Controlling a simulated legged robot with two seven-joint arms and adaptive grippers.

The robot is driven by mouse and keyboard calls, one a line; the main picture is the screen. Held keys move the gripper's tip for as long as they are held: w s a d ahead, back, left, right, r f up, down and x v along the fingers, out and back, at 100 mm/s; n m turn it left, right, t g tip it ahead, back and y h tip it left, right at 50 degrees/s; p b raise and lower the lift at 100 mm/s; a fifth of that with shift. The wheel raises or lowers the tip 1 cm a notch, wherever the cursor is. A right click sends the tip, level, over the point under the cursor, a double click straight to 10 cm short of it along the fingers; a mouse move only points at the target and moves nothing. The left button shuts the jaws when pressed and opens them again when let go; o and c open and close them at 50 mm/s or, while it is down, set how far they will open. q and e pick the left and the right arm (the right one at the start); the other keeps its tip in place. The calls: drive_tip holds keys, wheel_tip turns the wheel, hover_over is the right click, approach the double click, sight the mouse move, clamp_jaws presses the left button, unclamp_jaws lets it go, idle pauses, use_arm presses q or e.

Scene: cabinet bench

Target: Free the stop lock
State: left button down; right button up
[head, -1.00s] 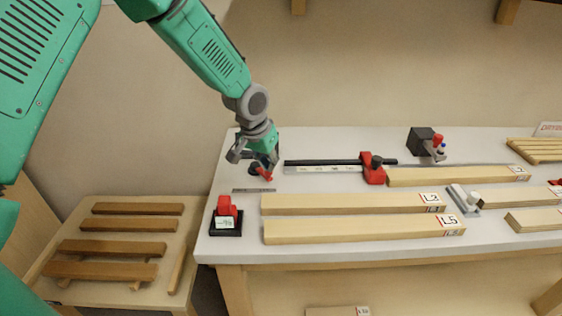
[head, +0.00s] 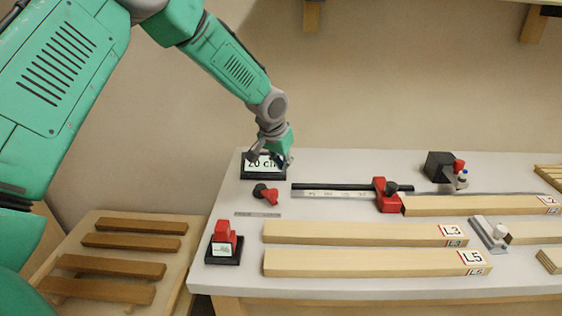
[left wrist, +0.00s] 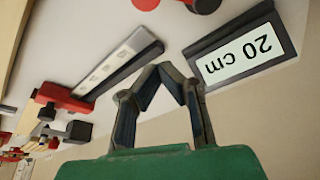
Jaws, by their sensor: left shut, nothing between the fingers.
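The red stop (head: 387,195) with a black knob sits on the black rail with a metal scale (head: 335,190), at the rail's right part; it also shows in the left wrist view (left wrist: 62,98). Which part is the lock I cannot tell for sure. A loose-looking red and black piece (head: 266,193) lies left of the rail. My left gripper (head: 268,160) is at the back left, in front of the "20 cm" sign (head: 262,176). In the left wrist view its fingers (left wrist: 160,70) meet at the tips, with nothing between them. My right gripper is not in view.
Pale boards (head: 365,233) lie along the bench front and right. A red device on a black base (head: 224,243) stands at the front left corner. A black block (head: 440,166) stands at the back. A low table with brown slats (head: 120,241) is at left.

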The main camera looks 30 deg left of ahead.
sight(266, 190)
use_arm(q)
drive_tip(key=x, duration=0.5)
drive_tip(key=shift+a+f, duration=0.1)
drive_tip(key=shift+f, duration=0.25)
drive_tip(key=shift+s+f, duration=0.1)
drive_tip(key=shift+s, duration=0.1)
drive_tip(key=s, duration=0.3)
drive_tip(key=shift+p, duration=0.3)
drive_tip(key=shift+s+d, duration=0.25)
drive_tip(key=shift+w, duration=0.1)
drive_tip(key=shift+a, duration=0.15)
